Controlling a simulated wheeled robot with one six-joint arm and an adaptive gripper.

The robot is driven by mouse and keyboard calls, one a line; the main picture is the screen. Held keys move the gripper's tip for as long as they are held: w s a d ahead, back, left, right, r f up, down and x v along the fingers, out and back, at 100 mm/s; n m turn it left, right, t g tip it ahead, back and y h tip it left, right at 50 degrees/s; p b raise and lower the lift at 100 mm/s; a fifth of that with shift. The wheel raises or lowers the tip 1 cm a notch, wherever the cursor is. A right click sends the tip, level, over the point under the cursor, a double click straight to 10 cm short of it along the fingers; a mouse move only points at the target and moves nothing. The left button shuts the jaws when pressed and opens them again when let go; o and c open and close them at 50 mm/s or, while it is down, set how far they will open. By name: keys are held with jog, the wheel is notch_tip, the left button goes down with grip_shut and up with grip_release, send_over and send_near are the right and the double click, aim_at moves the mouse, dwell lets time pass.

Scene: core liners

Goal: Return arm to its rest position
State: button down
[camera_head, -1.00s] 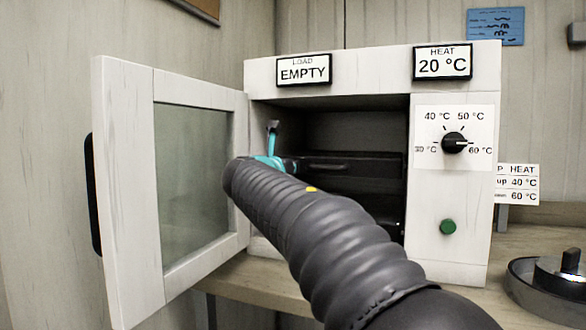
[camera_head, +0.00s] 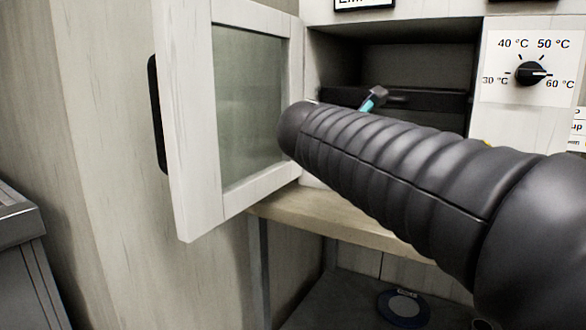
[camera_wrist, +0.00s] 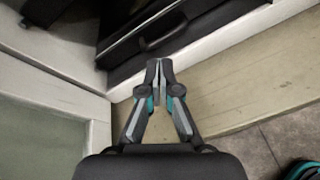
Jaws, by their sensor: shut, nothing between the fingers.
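My gripper (camera_wrist: 159,74) is shut and empty in the wrist view, with its fingertips together in front of the oven's opening. In the head view, only a small teal and dark part of my gripper (camera_head: 373,99) shows above my arm, which hides the rest. The oven (camera_head: 400,14) is a white cabinet with its door (camera_head: 190,120) swung open to the left. A dark drawer or tray (camera_head: 440,102) sits inside the oven, and its front also shows in the wrist view (camera_wrist: 140,38).
The open door with its black handle (camera_head: 157,115) stands left of my arm. The wooden bench edge (camera_head: 335,218) runs below the oven. A round dark blue disc (camera_head: 404,308) lies on the floor under the bench. A grey cabinet (camera_head: 22,255) stands at the lower left.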

jog(key=s+d+f+m+g+y, duration=0.2)
jog(key=s+f+m, duration=0.4)
jog(key=s+f, duration=0.2)
jog(key=s+d+f+m+g+y, duration=0.2)
jog(key=s+d+f+m+g, duration=0.1)
jog(key=s+f+m, duration=0.5)
jog(key=s+a+f+m+g+y, duration=0.1)
jog(key=s+a+f+m+y, duration=0.3)
jog(key=s+f+m, duration=0.5)
notch_tip(320, 180, down, 4)
jog(key=shift+s+a+f, duration=0.15)
jog(key=shift+s, duration=0.95)
